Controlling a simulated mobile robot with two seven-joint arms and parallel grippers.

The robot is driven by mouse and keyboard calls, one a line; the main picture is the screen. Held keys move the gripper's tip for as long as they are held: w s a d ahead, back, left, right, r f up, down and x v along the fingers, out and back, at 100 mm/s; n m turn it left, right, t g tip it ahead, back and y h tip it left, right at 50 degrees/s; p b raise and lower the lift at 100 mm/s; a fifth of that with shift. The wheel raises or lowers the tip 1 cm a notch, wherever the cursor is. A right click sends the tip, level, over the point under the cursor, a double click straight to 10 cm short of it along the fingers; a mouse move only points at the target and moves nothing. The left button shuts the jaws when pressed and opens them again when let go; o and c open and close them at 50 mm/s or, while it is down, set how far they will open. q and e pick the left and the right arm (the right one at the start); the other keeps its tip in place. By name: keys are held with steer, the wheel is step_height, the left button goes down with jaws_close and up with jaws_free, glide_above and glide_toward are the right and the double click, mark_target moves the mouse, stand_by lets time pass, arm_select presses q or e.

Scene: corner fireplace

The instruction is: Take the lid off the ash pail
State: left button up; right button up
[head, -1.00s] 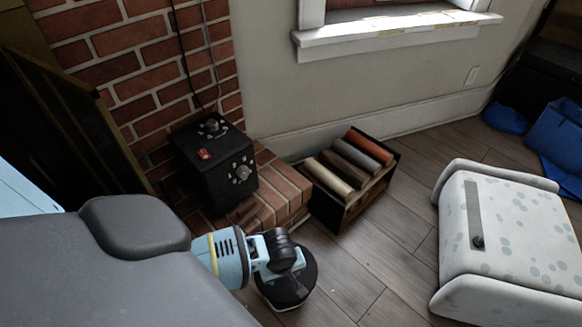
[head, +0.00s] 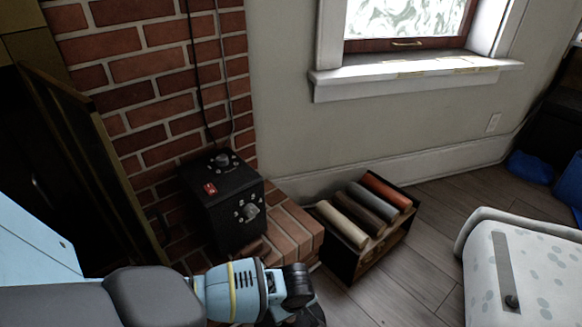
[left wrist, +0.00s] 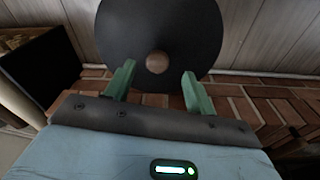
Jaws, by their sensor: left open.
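The ash pail's lid shows in the left wrist view as a dark round disc (left wrist: 205,30) with a small brownish knob (left wrist: 157,62) at its middle. My left gripper (left wrist: 159,76) is open, its two green fingers on either side of the knob in the picture. I cannot tell whether the fingers touch the knob. The pail's body is hidden below the lid. In the head view my left arm reaches to the bottom edge, and the pail there is hidden or out of frame. My right gripper is not in view.
A black control box (head: 225,215) stands on the brick hearth (head: 290,225). A crate (head: 380,245) of several coloured rolls stands by the wall. A white spotted piece of furniture (head: 535,265) is at the right. Wood floor (head: 420,270) lies clear between crate and furniture.

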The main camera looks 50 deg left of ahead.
mark_target(290, 321)
arm_select(q)
steer(key=f+b, duration=0.2)
steer(key=f, duration=0.1)
steer(key=f+b, duration=0.1)
steer(key=shift+w+a+f, duration=0.25)
steer(key=shift+a+f, duration=0.05)
steer(key=shift+f+b, duration=0.3)
steer(key=shift+r, duration=0.1)
steer(key=c, duration=1.1)
steer(key=shift+c, duration=0.2)
